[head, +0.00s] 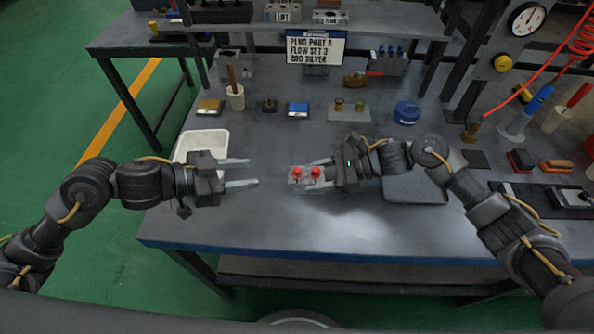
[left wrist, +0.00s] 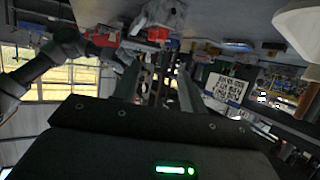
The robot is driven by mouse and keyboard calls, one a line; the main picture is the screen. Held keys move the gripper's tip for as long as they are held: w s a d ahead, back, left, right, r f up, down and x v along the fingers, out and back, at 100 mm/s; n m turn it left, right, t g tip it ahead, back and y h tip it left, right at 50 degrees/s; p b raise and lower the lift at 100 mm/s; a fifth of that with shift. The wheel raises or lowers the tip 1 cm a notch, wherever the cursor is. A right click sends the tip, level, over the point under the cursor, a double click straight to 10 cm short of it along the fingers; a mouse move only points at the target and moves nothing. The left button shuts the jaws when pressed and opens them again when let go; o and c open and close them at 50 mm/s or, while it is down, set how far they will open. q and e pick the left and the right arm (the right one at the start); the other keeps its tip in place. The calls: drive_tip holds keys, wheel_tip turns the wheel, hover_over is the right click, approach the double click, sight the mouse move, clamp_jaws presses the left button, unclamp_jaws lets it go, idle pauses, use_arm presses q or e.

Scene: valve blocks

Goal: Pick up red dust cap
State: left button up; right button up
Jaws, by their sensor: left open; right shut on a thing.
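Two red dust caps sit side by side on a grey valve block: the left red cap (head: 297,171) and the right red cap (head: 316,172). My right gripper (head: 312,174) is shut on the valve block (head: 305,186) and comes to it from the right. My left gripper (head: 254,172) is open and empty, its fingers pointing right toward the block with a gap between. In the left wrist view the valve block (left wrist: 163,14) shows at the top, beyond the left fingers (left wrist: 155,85), with red (left wrist: 158,34) beside it.
A white tray (head: 184,153) lies behind my left gripper. A grey tray (head: 415,197) lies below my right wrist. Blue and brass parts stand farther back. The table front is clear.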

use_arm(q)
approach(296, 170)
drive_tip(key=w+d, duration=0.1)
drive_tip(key=d, duration=0.1)
drive_tip(key=shift+f+x, duration=0.15)
drive_tip(key=shift+x, duration=1.35)
drive_tip(key=shift+f+x, duration=0.2)
drive_tip(key=shift+x, duration=1.35)
drive_tip(key=shift+a, duration=0.25)
clamp_jaws()
